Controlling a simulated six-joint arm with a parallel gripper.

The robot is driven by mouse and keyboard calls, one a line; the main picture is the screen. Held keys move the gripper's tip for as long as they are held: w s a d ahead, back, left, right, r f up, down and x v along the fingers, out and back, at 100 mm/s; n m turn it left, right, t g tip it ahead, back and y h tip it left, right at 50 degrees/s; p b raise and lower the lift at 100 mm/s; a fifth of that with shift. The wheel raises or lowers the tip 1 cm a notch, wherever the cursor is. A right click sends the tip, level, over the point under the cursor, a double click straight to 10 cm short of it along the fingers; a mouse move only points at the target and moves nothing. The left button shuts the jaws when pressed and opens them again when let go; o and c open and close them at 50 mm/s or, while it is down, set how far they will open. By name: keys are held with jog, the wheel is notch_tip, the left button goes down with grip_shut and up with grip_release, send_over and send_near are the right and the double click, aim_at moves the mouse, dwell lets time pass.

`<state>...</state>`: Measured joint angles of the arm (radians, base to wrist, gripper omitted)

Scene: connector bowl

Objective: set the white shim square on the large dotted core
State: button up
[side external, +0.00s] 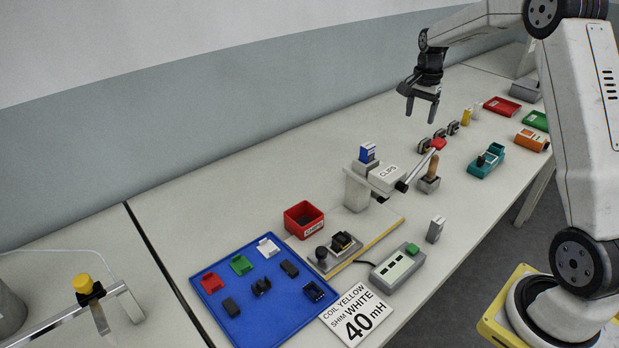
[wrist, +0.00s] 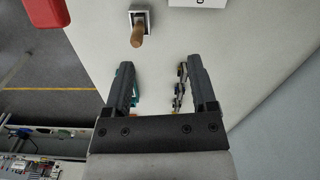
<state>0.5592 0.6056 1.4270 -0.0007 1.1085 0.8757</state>
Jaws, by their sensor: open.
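The white shim (side external: 268,248) lies at the back right of the blue tray (side external: 236,320) in the side view. Several dark cores lie on the same tray, among them one in the middle (side external: 261,287) and one at the right (side external: 313,291). A dark part (side external: 345,243) also sits on the fixture beside the tray. Dots are too small to make out, so I cannot tell which is the large dotted core. My gripper (side external: 420,114) is open and empty, high above the far part of the table, well away from the tray. Its spread fingers (wrist: 165,65) show in the wrist view.
A sign (side external: 357,316) reads coil yellow, shim white, 40 mH. Red (side external: 212,283) and green (side external: 241,264) shims lie near the white one.

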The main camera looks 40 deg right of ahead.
jog(key=w+a, duration=0.5)
jog(key=a, duration=0.5)
jog(key=m, duration=0.2)
send_over(268, 249)
jog(key=shift+f, duration=8.35)
jog(key=shift+f, duration=0.1)
jog(key=shift+f, duration=2.5)
jog(key=shift+c, duration=0.2)
